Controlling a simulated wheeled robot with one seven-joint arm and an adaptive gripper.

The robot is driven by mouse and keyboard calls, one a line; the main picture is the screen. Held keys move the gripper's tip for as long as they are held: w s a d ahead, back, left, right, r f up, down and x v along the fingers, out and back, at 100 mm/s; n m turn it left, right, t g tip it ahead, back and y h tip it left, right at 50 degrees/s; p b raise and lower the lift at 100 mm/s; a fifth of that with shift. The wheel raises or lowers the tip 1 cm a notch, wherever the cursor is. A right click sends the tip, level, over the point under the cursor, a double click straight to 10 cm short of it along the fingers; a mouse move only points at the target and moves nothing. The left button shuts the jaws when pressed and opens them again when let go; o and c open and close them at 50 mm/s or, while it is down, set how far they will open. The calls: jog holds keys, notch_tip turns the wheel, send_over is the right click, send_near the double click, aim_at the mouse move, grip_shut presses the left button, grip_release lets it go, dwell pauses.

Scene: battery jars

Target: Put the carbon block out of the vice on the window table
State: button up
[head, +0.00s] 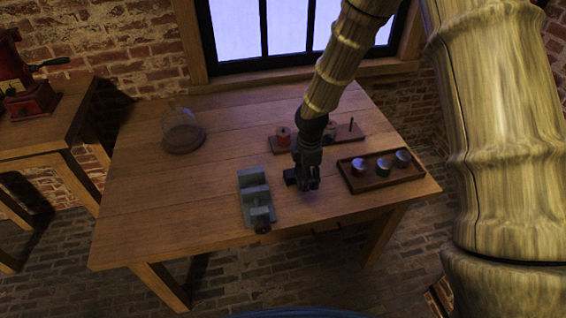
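A grey vice (256,212) stands on the wooden window table (150,221), near its front edge. I cannot make out a separate carbon block between its jaws at this size. My gripper (307,185) points down over the table, just right of the vice and left of a brown tray. It is dark and small, and its fingers blend together. I cannot tell whether they are open or shut, or whether a dark shape at their left is part of the gripper or a held block.
The brown tray (350,183) holds three round metal-topped pieces. Behind my gripper is a wooden board (278,149) with a reddish spool and a thin peg. A glass dome on a dark base (184,140) stands back left. The table's left half is mostly clear.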

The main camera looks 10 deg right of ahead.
send_over(302, 198)
notch_tip(302, 198, down, 4)
jog(key=shift+w+f+p, duration=0.1)
jog(key=shift+w+p, duration=0.05)
jog(key=shift+p, duration=0.3)
jog(key=shift+f, duration=0.3)
jog(key=shift+f+p, duration=0.55)
jog(key=shift+f, duration=1.25)
jog(key=shift+f, duration=0.15)
jog(key=o, duration=0.9)
jog(key=shift+c, duration=0.2)
jog(key=shift+r+b, duration=1.55)
jog(key=shift+r, duration=4.6)
